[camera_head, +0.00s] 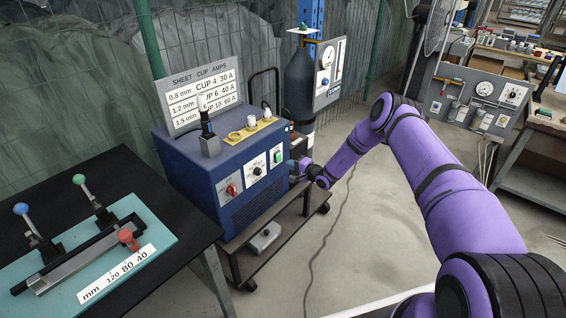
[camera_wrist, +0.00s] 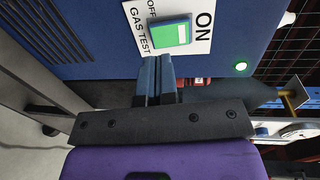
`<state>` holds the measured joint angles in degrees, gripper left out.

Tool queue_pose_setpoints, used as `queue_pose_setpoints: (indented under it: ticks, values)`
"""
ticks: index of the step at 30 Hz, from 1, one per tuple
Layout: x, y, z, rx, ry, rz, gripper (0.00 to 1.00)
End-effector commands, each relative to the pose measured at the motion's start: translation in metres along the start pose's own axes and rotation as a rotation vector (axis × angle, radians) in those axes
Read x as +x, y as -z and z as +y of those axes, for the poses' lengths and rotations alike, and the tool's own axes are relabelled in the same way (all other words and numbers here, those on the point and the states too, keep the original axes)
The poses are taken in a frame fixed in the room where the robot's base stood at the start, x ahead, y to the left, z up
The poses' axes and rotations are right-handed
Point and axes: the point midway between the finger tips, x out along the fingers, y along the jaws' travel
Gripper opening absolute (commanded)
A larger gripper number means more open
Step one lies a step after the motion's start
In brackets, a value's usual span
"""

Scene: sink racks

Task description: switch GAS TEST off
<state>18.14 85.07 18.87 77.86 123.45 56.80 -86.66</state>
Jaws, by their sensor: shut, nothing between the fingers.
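The GAS TEST switch is a green rocker (camera_wrist: 170,33) on a white plate (camera_wrist: 200,20) on the blue machine's front. In the wrist view the plate reads sideways, with OFF at the left and ON at the right. I cannot tell which side of the rocker is pressed. In the head view the switch (camera_head: 278,156) is the rightmost of three panels. My gripper (camera_wrist: 157,58) is shut and empty, its fingertips just below the rocker in the wrist view. I cannot tell if they touch. In the head view my gripper (camera_head: 293,166) is at the machine's right front edge.
A lit green lamp (camera_wrist: 240,66) is right of the switch in the wrist view. The blue machine (camera_head: 240,185) also carries a dial (camera_head: 257,170) and a red switch (camera_head: 231,190). It stands on a cart (camera_head: 270,225) with a gas cylinder (camera_head: 299,85) behind.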

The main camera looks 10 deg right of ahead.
Motion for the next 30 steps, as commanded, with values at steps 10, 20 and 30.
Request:
queue_pose_setpoints:
  ticks: [10,20,30]
  values:
    - [0.044,0.0,-0.001,-0.001,0.001,0.0,0.0]
    - [0.048,0.0,-0.001,0.0,0.001,0.0,0.0]
    - [0.053,0.0,0.0,-0.001,0.053,-0.001,0.0]
